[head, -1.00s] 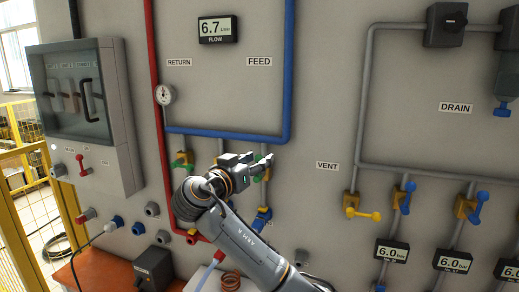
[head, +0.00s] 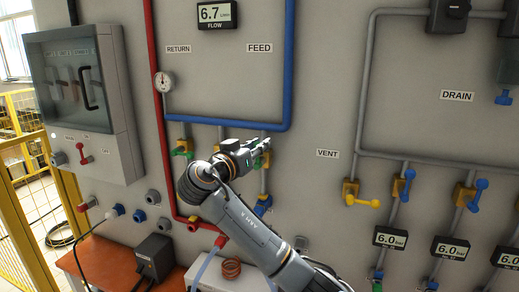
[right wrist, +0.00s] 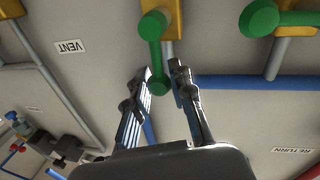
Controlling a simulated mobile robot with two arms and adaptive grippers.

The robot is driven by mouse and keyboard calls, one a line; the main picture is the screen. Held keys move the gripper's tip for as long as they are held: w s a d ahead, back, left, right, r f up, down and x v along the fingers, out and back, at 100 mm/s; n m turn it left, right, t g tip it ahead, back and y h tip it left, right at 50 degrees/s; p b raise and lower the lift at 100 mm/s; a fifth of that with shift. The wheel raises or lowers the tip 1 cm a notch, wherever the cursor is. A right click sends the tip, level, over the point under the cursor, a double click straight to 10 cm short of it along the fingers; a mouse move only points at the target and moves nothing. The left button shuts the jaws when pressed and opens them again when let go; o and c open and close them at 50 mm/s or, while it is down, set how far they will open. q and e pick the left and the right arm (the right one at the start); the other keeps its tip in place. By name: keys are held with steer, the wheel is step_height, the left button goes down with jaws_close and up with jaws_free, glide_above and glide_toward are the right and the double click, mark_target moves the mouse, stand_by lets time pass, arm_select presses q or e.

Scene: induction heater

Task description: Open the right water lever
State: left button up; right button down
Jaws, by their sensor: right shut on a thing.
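The right water lever is a green handle (right wrist: 154,48) on a yellow valve body, seen in the right wrist view. It is the green one nearest the VENT label. My right gripper (right wrist: 160,72) has its fingers on either side of the handle's knobbed end and is shut on it. In the head view my right gripper (head: 262,150) is at the wall below the FEED label and covers most of this lever. My left gripper is not in view.
Another green lever (right wrist: 285,20) is close beside, on a neighbouring pipe. A blue pipe (head: 225,130) runs just above the gripper. Yellow (head: 362,201) and blue (head: 405,183) levers are to the right. An orange table (head: 108,265) stands below.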

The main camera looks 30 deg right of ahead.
steer(key=shift+a, duration=0.1)
steer(key=c, duration=1.1)
jaws_free()
steer(key=shift+c, duration=0.2)
steer(key=shift+w, duration=0.1)
steer(key=v, duration=1.2)
steer(key=shift+n, duration=0.3)
